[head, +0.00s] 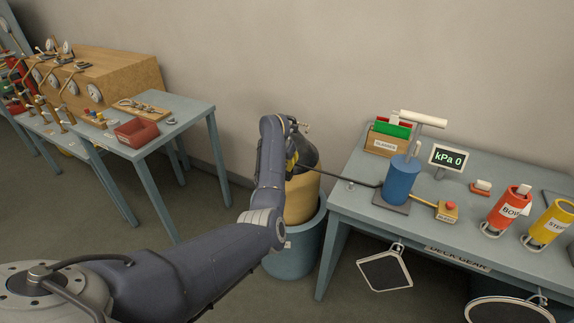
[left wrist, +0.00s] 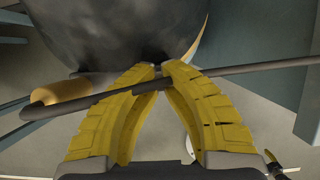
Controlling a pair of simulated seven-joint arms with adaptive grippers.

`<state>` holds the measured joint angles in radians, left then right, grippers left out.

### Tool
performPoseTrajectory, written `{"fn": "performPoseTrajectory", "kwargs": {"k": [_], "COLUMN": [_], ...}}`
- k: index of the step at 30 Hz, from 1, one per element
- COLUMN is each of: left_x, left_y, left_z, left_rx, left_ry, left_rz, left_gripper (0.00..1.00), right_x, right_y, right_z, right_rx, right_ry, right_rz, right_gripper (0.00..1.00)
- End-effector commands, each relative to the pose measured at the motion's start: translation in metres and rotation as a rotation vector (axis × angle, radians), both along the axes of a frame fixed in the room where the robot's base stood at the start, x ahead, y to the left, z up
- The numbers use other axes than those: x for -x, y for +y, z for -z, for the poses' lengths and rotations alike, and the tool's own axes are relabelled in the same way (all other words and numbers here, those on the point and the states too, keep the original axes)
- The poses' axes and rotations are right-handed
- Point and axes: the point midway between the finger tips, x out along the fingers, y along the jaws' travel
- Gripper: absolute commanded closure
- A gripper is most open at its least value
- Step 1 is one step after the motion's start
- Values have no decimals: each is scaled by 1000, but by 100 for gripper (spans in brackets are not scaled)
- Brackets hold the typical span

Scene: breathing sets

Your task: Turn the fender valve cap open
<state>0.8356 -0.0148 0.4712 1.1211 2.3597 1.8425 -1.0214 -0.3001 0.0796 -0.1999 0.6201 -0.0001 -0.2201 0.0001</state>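A fender (head: 302,196), a tan-yellow cylinder with a dark rounded top, stands in a blue-grey tub (head: 290,262). My left gripper (head: 293,158) is at its dark top, partly hidden behind my arm. In the left wrist view, the fender's dark rounded top (left wrist: 115,30) fills the upper part. The yellow fingers (left wrist: 158,70) converge to nearly touching tips just beneath it. Something small and grey shows at the tips; I cannot tell if it is gripped. A dark hose (left wrist: 255,66) crosses at the fingers. The valve cap cannot be made out. My right gripper is out of view.
The hose runs from the fender to a blue hand pump (head: 402,180) on the right table (head: 455,212). A kPa 0 display (head: 448,157), red cylinder (head: 506,210) and yellow cylinder (head: 549,226) stand there. Another table (head: 185,112) holds a red bin (head: 137,131) at left.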

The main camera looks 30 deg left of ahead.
Motion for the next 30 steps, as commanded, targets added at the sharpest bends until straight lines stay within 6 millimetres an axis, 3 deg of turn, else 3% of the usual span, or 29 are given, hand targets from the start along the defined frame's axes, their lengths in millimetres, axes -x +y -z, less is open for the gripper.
{"fn": "performPoseTrajectory", "kwargs": {"k": [14, 30], "left_x": [-1, -2], "left_y": [-1, -1], "left_z": [-1, -2], "left_rx": [1, 1], "left_ry": [-3, -3], "left_rz": [-72, -542], "left_gripper": [100, 100], "right_x": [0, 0], "right_y": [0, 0], "right_z": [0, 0], "right_rx": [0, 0], "right_ry": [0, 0], "right_rz": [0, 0], "right_gripper": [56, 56]}}
